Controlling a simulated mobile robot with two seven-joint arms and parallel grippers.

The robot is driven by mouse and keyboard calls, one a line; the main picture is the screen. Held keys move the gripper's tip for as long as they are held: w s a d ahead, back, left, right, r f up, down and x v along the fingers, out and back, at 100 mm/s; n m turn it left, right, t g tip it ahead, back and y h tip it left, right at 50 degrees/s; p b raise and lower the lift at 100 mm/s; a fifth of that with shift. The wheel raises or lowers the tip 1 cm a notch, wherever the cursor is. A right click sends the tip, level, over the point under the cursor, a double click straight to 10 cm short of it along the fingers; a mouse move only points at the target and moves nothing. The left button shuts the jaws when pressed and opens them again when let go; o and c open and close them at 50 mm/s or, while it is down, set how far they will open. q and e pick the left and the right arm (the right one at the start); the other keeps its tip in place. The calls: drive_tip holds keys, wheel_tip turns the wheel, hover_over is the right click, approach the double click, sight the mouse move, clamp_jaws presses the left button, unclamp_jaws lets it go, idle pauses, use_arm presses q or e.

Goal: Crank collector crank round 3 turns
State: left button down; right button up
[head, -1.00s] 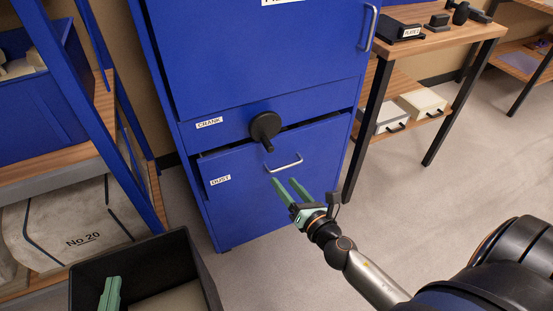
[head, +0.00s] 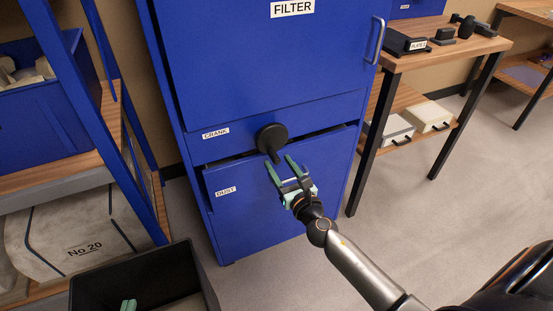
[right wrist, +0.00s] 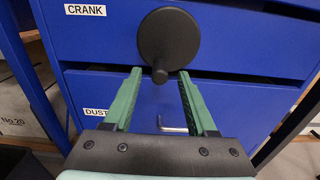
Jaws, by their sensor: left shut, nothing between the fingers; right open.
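The collector crank is a black round disc (head: 271,138) with a short handle at its lower edge, on the blue cabinet beside the CRANK label. It also shows in the right wrist view (right wrist: 168,38), with its handle knob (right wrist: 159,76) at the bottom. My right gripper (head: 280,163) is open and empty, just below the crank. In the right wrist view the handle lies between and beyond its fingertips; I cannot tell whether they touch it. My left gripper (head: 128,305) is shut and empty at the bottom edge of the head view, over the black bin.
The DUST drawer (head: 240,215) below the crank stands slightly open at its top, with a bar handle (right wrist: 172,128). A black bin (head: 150,262) is at the bottom left.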

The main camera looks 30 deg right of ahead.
sight(276, 144)
drive_tip(key=shift+w, duration=1.3)
clamp_jaws()
